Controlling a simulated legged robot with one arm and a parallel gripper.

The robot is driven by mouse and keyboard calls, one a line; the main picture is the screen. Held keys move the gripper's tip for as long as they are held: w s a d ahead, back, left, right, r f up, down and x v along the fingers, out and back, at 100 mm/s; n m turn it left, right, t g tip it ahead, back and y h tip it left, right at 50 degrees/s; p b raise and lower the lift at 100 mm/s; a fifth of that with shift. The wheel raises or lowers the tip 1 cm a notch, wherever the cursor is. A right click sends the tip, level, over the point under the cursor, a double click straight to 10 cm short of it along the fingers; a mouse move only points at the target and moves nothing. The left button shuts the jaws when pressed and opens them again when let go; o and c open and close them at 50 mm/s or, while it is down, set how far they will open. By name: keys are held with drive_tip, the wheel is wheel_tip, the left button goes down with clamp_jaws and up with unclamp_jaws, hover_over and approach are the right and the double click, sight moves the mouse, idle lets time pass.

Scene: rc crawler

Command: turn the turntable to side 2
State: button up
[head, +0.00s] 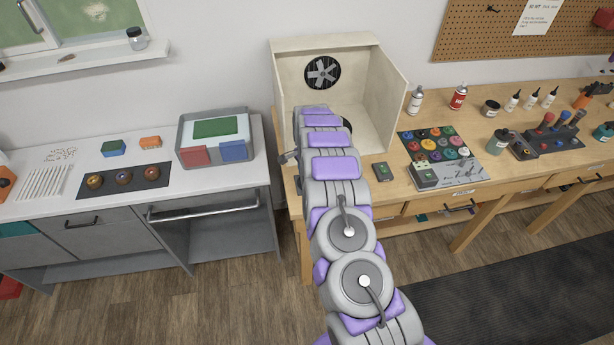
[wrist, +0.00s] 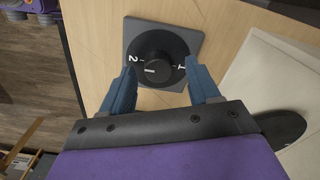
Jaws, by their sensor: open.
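In the wrist view a round black knob (wrist: 155,68) sits on a dark disc on a square grey base (wrist: 190,33). White marks read 2 on the left and 1 on the right. A small pale mark shows on the knob's face. My gripper (wrist: 160,72) is open, with one blue finger beside the 2 and the other beside the 1. The knob lies between the fingertips; contact cannot be told. A dark disc (wrist: 283,128), which may be the turntable, shows partly at the right behind my gripper. In the head view my arm hides most of this area.
An open-fronted booth (head: 385,85) with a fan (head: 322,72) stands on the wooden bench (head: 500,185). A small dark device (head: 382,171) and a paint palette (head: 437,146) lie right of my arm. A grey counter (head: 235,180) with a tray (head: 183,133) stands at the left.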

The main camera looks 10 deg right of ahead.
wheel_tip(320, 180, up, 16)
drive_tip(key=shift+r, duration=0.15)
idle(0.6)
